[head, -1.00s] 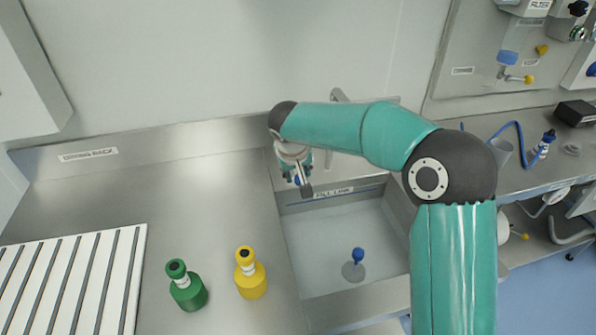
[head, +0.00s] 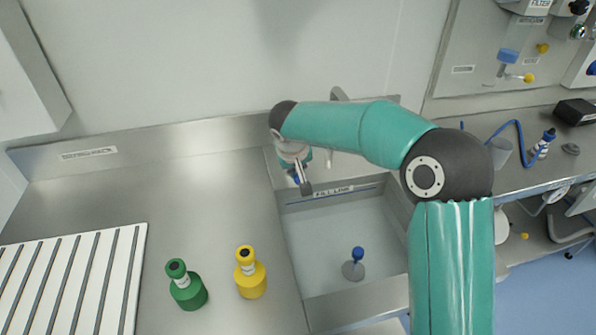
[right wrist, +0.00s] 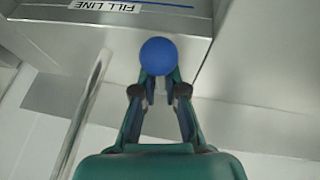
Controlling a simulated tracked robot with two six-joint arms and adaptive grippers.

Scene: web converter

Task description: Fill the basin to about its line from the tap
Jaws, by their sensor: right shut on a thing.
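The steel basin (head: 318,292) is sunk in the counter, with a blue line under a FILL LINE label (head: 333,191) on its back wall. Water seems to stand in it, its surface below the line. A stopper with a blue knob (head: 357,254) is at the basin bottom. The tap spout (head: 338,94) rises behind my right arm, mostly hidden. My right gripper (head: 304,184) is over the basin's back left. In the right wrist view it (right wrist: 160,85) is shut on a round blue knob (right wrist: 160,56); the spout pipe (right wrist: 90,105) passes to its left. My left gripper is out of view.
A green bottle (head: 187,288) and a yellow bottle (head: 251,278) stand on the counter left of the basin. A slatted white drying rack (head: 75,280) lies further left.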

